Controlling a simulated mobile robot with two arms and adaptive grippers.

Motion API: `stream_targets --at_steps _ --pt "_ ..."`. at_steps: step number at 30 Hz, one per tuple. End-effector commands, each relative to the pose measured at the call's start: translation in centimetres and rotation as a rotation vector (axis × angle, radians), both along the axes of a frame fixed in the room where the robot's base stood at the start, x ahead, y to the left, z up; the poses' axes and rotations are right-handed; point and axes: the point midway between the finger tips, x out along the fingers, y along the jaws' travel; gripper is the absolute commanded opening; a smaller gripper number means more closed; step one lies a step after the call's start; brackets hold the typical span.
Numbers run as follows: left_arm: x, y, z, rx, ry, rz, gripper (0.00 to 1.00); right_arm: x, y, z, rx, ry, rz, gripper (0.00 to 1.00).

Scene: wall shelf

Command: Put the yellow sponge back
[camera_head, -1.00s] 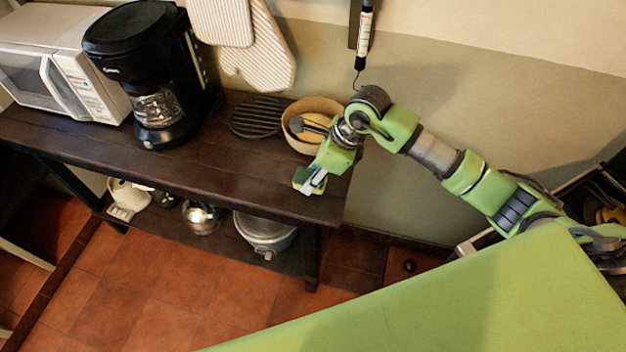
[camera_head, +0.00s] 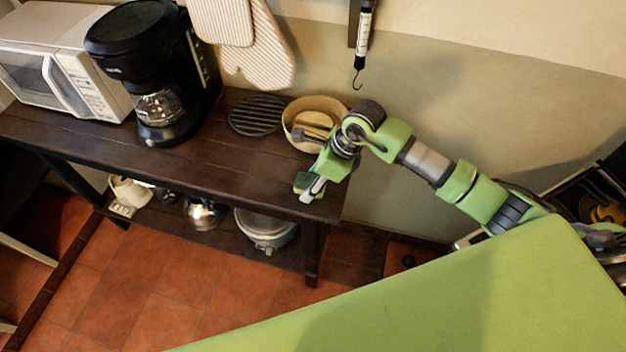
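The yellow sponge (camera_head: 301,184), with a dark green side, is small in the head view at the right front corner of the dark wooden shelf. It looks tilted. My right gripper (camera_head: 309,191) reaches down to it from the upper right, with a grey finger against its right side. The gripper appears shut on the sponge; the other finger is hidden. Whether the sponge still touches the shelf top (camera_head: 235,170) I cannot tell. My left gripper is not in view.
A bowl (camera_head: 290,118) holding yellowish and grey items stands just behind my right gripper. A round black grate (camera_head: 257,115), a coffee maker (camera_head: 140,50) and a white microwave (camera_head: 88,85) stand further left. The shelf top's front middle is clear. Pots stand below.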

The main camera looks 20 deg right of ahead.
Motion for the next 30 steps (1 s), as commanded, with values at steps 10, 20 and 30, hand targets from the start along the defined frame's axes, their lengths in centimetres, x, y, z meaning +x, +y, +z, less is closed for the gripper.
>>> stream_targets --at_steps 10,20,30 --pt "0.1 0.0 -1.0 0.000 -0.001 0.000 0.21 -0.8 -1.6 4.4 -0.002 -0.008 0.000 0.50" --pt "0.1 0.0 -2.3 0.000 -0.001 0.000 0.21 -2.2 -3.5 10.1 -0.001 -0.004 -0.001 0.50" --pt "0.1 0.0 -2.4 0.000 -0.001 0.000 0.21 -2.6 -3.8 11.3 0.000 0.000 0.000 0.50"
